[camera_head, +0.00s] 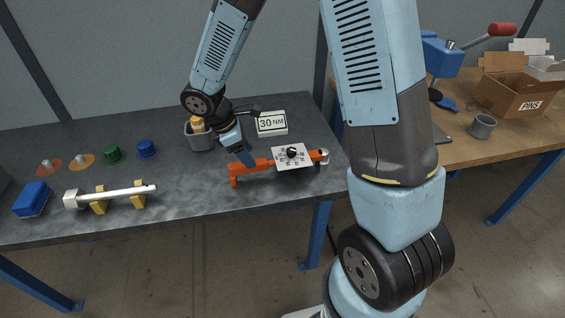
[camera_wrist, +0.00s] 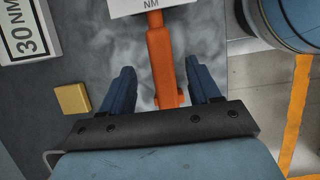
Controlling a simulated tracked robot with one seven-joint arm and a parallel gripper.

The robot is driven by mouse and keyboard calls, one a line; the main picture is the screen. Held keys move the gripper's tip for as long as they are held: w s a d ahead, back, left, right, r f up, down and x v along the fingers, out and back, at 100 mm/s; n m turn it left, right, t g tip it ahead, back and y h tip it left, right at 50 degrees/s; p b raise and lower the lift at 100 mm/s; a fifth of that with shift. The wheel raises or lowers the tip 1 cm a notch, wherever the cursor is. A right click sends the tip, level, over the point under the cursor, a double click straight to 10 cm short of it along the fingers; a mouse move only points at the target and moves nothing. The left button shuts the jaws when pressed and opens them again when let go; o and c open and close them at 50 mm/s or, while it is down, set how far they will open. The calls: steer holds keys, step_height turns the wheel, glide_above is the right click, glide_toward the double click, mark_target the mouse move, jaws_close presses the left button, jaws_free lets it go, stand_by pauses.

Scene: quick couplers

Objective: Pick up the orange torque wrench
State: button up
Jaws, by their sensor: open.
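The orange torque wrench (camera_head: 258,165) lies along the front right part of the dark bench, with a silver end at its right. A white dial plate (camera_head: 291,157) with a black knob sits at its middle and hides part of it. My gripper (camera_head: 243,157) is open, low over the wrench's left part. In the wrist view the wrench's orange bar (camera_wrist: 161,55) runs between the two blue fingers of my gripper (camera_wrist: 160,78), with a gap on each side. I cannot tell how far the fingertips are above the bench.
A 30 NM sign (camera_head: 271,123) stands behind the wrench, and a grey cup (camera_head: 199,140) stands behind left. A white-shafted tool (camera_head: 118,195) rests on yellow stands at left, near blue and green caps (camera_head: 112,153). A wooden table (camera_head: 470,150) with a box is at right.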

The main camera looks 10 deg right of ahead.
mark_target(281, 165)
steer(key=shift+x, duration=3.25)
jaws_close()
